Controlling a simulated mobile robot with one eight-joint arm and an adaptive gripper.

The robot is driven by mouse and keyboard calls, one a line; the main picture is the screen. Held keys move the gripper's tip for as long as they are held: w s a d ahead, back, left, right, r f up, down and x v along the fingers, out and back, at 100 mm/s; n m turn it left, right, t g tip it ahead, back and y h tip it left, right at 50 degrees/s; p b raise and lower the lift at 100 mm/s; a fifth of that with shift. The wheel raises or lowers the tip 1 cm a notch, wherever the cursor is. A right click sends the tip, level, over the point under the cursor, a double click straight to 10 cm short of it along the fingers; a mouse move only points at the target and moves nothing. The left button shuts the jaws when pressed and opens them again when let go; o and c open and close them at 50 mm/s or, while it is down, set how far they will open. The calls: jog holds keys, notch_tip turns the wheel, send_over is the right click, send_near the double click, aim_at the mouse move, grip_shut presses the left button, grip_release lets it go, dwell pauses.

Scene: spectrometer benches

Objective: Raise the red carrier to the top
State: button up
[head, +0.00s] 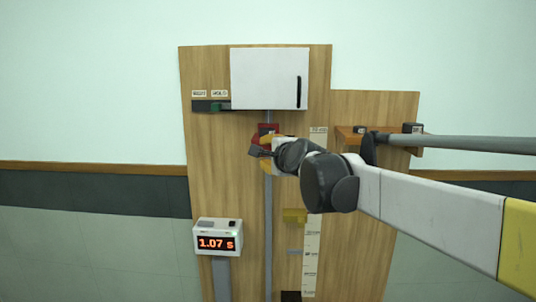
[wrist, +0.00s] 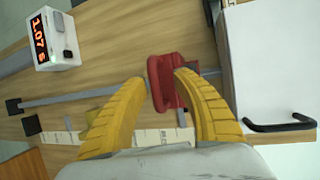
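The red carrier (head: 268,129) sits high on a vertical grey rail (head: 268,230), just below a white cabinet door (head: 268,78). In the wrist view the carrier (wrist: 161,84) lies between my two yellow fingers, close against the upper finger on the right side. My gripper (head: 263,153) is open, with its fingers spread one above the other at the carrier. In the wrist view my gripper (wrist: 159,82) shows a clear gap on the left finger's side. I cannot tell whether the upper finger touches the carrier.
A timer (head: 217,238) reads 1.07 s at lower left. A black slide with a green piece (head: 211,106) is left of the door. A black handle (head: 299,92) is on the door. A yellow block (head: 295,215) and a scale strip (head: 311,255) are lower right; a wooden shelf (head: 348,137) is right.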

jog(key=shift+f, duration=0.1)
jog(key=v, duration=1.2)
jog(key=s+d+f+n+g+h+b, duration=0.2)
jog(key=s+d+f+n+b, duration=0.3)
jog(key=f, duration=1.5)
jog(key=s+d+f+n+g+h+b, duration=0.1)
jog(key=s+d+f+n+g+b, duration=0.2)
jog(key=s+f+b, duration=1)
jog(key=s+d+f+n+g+h+b, duration=0.2)
jog(key=s+d+f+n+b, duration=0.4)
jog(key=f+b, duration=0.8)
jog(key=s+d+f, duration=0.1)
jog(key=s+f, duration=0.1)
jog(key=f, duration=0.5)
jog(key=s+d+f, duration=0.2)
jog(key=f, duration=0.5)
jog(key=shift+d+f+n+g+h+b, duration=0.15)
jog(key=shift+f+n+g+h+b, duration=0.15)
jog(key=shift+n+g+b, duration=0.1)
jog(key=shift+w, duration=0.1)
jog(key=shift+c, duration=0.5)
